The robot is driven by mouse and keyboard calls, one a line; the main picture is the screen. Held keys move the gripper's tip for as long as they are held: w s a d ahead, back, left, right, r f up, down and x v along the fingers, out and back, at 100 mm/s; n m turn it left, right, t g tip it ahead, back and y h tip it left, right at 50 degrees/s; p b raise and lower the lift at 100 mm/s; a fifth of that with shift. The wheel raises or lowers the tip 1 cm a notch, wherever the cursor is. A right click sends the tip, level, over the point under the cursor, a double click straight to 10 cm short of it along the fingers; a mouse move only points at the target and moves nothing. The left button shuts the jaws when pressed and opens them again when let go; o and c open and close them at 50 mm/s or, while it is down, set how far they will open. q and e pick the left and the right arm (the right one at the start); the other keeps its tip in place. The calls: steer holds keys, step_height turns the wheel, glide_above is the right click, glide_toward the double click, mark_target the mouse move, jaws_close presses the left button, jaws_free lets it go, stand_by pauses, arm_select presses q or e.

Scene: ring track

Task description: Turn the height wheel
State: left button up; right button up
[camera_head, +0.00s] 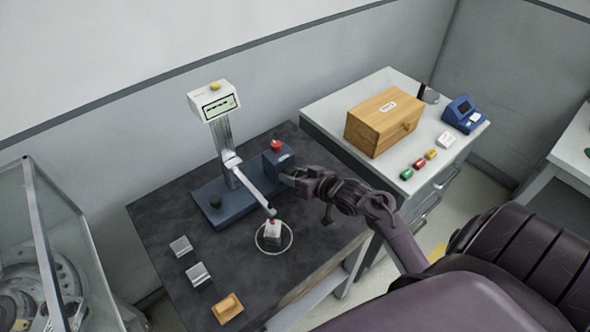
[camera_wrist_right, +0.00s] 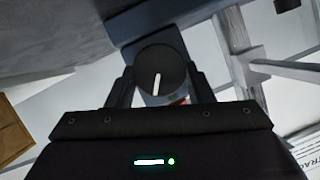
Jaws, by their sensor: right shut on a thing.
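The height wheel (camera_wrist_right: 165,62) is a dark round knob with a white line, seen end-on between the fingers in the right wrist view. My right gripper (camera_wrist_right: 162,88) is shut on it, one finger on each side. In the head view my right gripper (camera_head: 287,178) is at the right side of the blue housing (camera_head: 278,160) with the red button, and it hides the wheel. My left gripper is not in view.
Two metal blocks (camera_head: 198,274) and a yellow-orange block (camera_head: 227,308) lie at the dark table's front left. A black knob (camera_head: 214,201) is on the blue base. A wooden box (camera_head: 384,122) and a blue device (camera_head: 463,114) stand on the white cabinet at right.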

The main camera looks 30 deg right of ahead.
steer(key=shift+m+y, duration=0.3)
stand_by(0.4)
steer(key=o, duration=1)
steer(key=shift+c, duration=0.2)
steer(key=shift+s+d, duration=0.15)
steer(key=shift+s, duration=0.25)
steer(key=b+v, duration=0.1)
steer(key=v, duration=0.6)
